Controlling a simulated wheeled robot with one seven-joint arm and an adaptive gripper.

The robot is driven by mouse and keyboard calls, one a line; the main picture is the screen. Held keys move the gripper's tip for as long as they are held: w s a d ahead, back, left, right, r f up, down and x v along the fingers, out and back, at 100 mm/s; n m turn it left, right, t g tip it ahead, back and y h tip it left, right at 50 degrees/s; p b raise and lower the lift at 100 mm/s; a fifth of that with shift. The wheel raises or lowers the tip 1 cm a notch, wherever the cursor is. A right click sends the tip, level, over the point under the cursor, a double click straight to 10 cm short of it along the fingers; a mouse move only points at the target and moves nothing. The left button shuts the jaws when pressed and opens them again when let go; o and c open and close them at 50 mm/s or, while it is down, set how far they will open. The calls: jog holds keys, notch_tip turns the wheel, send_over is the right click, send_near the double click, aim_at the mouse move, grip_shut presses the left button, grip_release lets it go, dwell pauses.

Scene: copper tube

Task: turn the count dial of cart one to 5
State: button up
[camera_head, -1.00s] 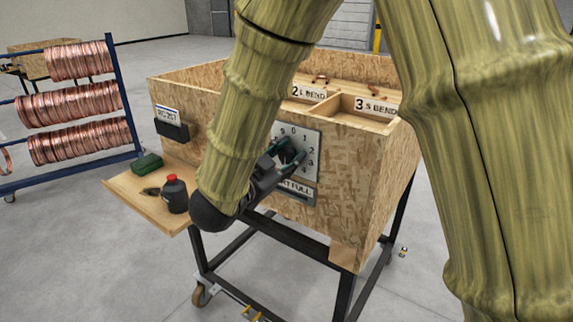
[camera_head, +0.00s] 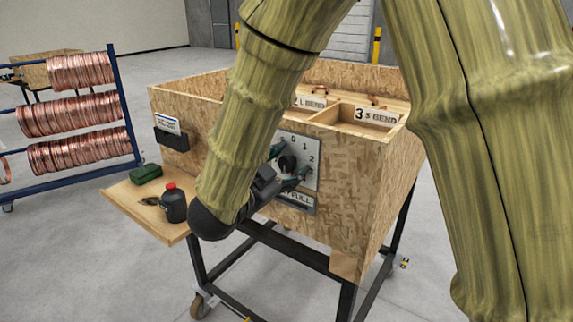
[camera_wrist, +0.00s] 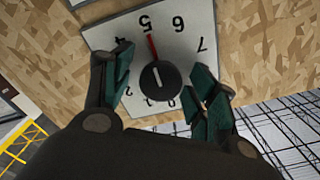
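The count dial (camera_wrist: 158,82) is a round black knob on a white number plate (camera_wrist: 183,14) on the front of the wooden cart (camera_head: 350,170). In the wrist view the plate appears upside down. The knob (camera_head: 287,163) also shows in the head view, partly framed by the fingers. My gripper (camera_wrist: 163,75) is open, with one green-padded finger on each side of the knob and visible gaps between. In the head view my gripper (camera_head: 289,165) is in front of the plate.
A side shelf (camera_head: 150,213) holds a dark bottle with a red cap (camera_head: 173,203) and a green box (camera_head: 146,173), left of my arm. A blue rack (camera_head: 127,110) with copper coils stands at far left. Compartments labelled L BEND and S BEND top the cart.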

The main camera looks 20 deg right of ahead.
jog(key=v, duration=1.2)
dwell(0.3)
